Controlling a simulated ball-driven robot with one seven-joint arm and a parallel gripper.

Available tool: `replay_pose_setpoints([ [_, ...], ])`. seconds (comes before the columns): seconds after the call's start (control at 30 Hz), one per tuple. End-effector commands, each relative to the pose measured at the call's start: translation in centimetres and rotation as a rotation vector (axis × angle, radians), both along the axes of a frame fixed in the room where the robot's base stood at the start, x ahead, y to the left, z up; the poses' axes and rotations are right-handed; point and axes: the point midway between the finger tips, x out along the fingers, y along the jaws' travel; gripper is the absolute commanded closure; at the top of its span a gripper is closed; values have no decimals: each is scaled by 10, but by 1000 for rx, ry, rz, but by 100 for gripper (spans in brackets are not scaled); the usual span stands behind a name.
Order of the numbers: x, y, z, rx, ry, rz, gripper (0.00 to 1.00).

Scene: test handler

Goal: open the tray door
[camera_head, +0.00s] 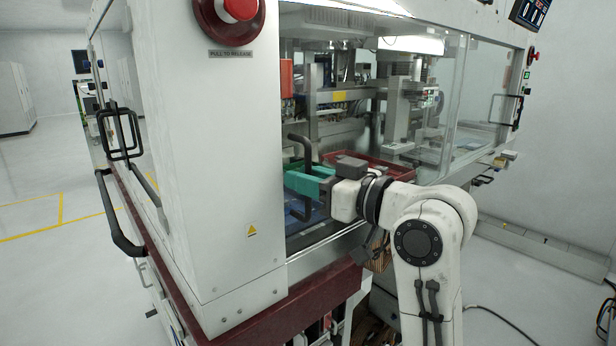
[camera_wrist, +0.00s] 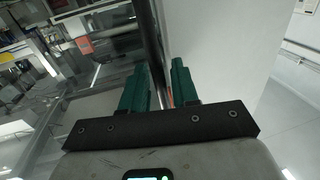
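The tray door is a clear glass panel in the front of the white machine; its black bar handle (camera_head: 297,214) stands out beside the white corner column. My gripper (camera_head: 304,182) has green fingers and is at the middle of this handle, hiding part of it. In the wrist view, the dark handle bar (camera_wrist: 150,40) runs between the two green fingers of my gripper (camera_wrist: 160,85). The fingers are apart, with the bar close to the left one. I cannot tell whether they press on it. The door looks shut.
A white corner column (camera_head: 225,170) with a red stop button (camera_head: 240,8) stands left of the handle. A dark red ledge (camera_head: 262,326) runs below. Inside is a red tray (camera_head: 350,163). Another black handle (camera_head: 118,132) is on the left side. Floor at left is clear.

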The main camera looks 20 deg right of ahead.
Motion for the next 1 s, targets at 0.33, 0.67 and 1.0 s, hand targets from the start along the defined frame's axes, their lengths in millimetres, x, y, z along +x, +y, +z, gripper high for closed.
replay_pose_setpoints([
  [0.33, 0, 0, 0, 0, 0, 0, 91],
  [0.67, 0, 0, 0, 0, 1, 1, 100],
  [1.0, 1, -4, -1, 0, 1, 0, 100],
])
